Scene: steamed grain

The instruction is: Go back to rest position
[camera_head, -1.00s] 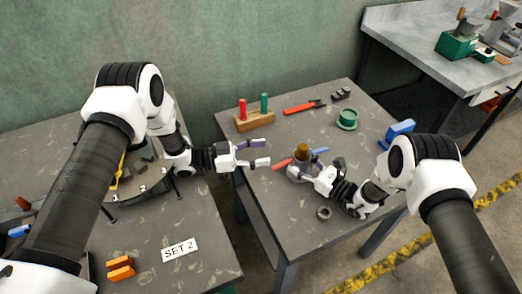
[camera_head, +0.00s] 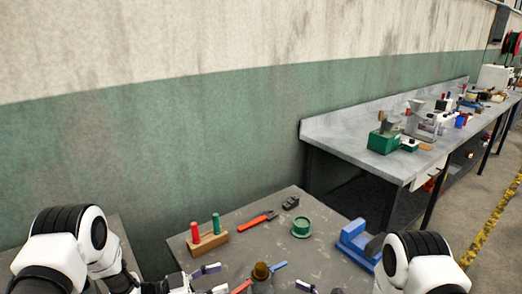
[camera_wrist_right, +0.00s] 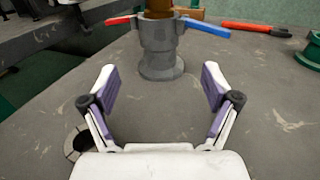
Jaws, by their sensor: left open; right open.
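My left gripper (camera_head: 210,280) is at the bottom edge of the head view, its two fingers apart and nothing between them. My right gripper (camera_wrist_right: 158,75) shows in the right wrist view with both fingers spread and empty. In the head view only a fingertip of it shows at the bottom. A grey stepped cylinder (camera_wrist_right: 161,62) with a brown top, a red handle and a blue handle stands upright on the table, just beyond the right fingers and apart from them. It also shows in the head view (camera_head: 262,286), cut off by the bottom edge.
On the table (camera_head: 250,240) are a wooden block with red and green pegs (camera_head: 208,240), a red-handled tool (camera_head: 258,222), a green flanged piece (camera_head: 302,228) and a blue block (camera_head: 355,240). A grey ring (camera_wrist_right: 78,143) lies beside the left-hand finger in the wrist view.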

